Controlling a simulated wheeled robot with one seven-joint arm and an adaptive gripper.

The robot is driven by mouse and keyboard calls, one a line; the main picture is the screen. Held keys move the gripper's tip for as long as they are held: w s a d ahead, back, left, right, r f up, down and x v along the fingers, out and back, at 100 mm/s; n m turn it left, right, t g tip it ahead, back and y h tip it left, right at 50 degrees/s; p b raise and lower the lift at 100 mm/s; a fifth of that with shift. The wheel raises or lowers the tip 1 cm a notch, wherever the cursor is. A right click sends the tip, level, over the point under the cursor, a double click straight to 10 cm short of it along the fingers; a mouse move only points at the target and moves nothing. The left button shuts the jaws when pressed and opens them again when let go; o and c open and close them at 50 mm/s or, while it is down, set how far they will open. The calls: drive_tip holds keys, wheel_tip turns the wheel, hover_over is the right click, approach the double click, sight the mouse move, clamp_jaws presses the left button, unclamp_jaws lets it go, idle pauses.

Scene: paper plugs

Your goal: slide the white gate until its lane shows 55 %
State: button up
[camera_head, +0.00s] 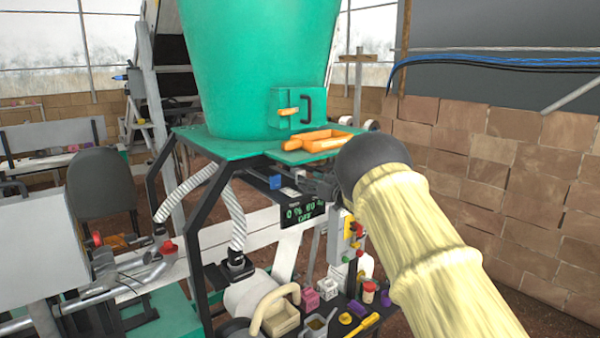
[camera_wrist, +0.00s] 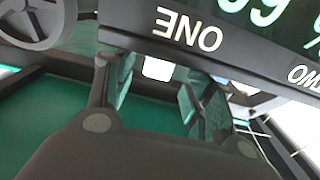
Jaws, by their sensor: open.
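In the wrist view a small white block (camera_wrist: 158,68), likely the white gate's grip, shows between and beyond the fingertips of my gripper (camera_wrist: 160,85). The fingers are open, one on each side of it in the picture; I cannot tell whether they touch it. In the head view my gripper (camera_head: 312,184) reaches in under the green hopper's shelf, and I cannot make out the white gate there. The dark display (camera_head: 303,211) below shows green digits that look like 0 % and 60 %. It also appears upside down in the wrist view (camera_wrist: 195,28), partly cut off.
A blue block (camera_head: 276,182) sits left of my gripper. The green hopper (camera_head: 255,60) and an orange tray (camera_head: 318,141) are above. A ribbed white hose (camera_head: 233,215) hangs at left.

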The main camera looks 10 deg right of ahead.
drive_tip(key=shift+w+a, duration=0.1)
drive_tip(key=shift+x, duration=1.9)
drive_tip(key=c, duration=0.9)
drive_tip(key=shift+o, duration=0.2)
